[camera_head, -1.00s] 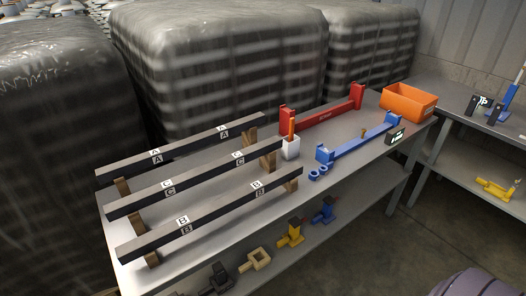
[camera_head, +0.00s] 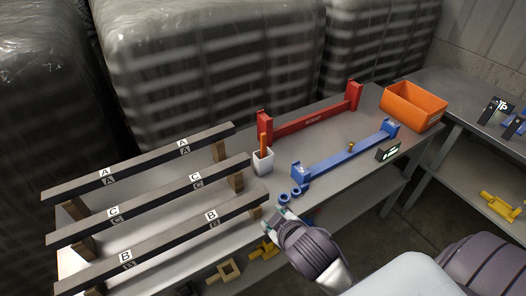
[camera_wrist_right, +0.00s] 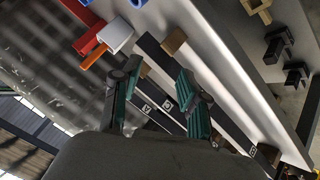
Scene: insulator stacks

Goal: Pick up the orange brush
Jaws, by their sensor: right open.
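The orange brush (camera_head: 263,143) stands upright in a white cup (camera_head: 263,163) on the table, between the black beams and the red rack. In the right wrist view, the brush (camera_wrist_right: 93,57) sticks out of the white cup (camera_wrist_right: 117,37) at the upper left. My right gripper (camera_head: 277,220) is over the table's front edge, in front of the cup and apart from it. In the right wrist view, its two green-lined fingers (camera_wrist_right: 158,78) are spread with nothing between them. The brush's lower part is hidden in the cup. My left gripper is not in view.
Three black beams (camera_head: 150,210) marked A, C and B lie on wooden supports at the left. The red rack (camera_head: 312,117) and blue rack (camera_head: 345,155) stand right of the cup. Blue rings (camera_head: 290,194) lie near my right gripper. An orange bin (camera_head: 414,106) stands farther right.

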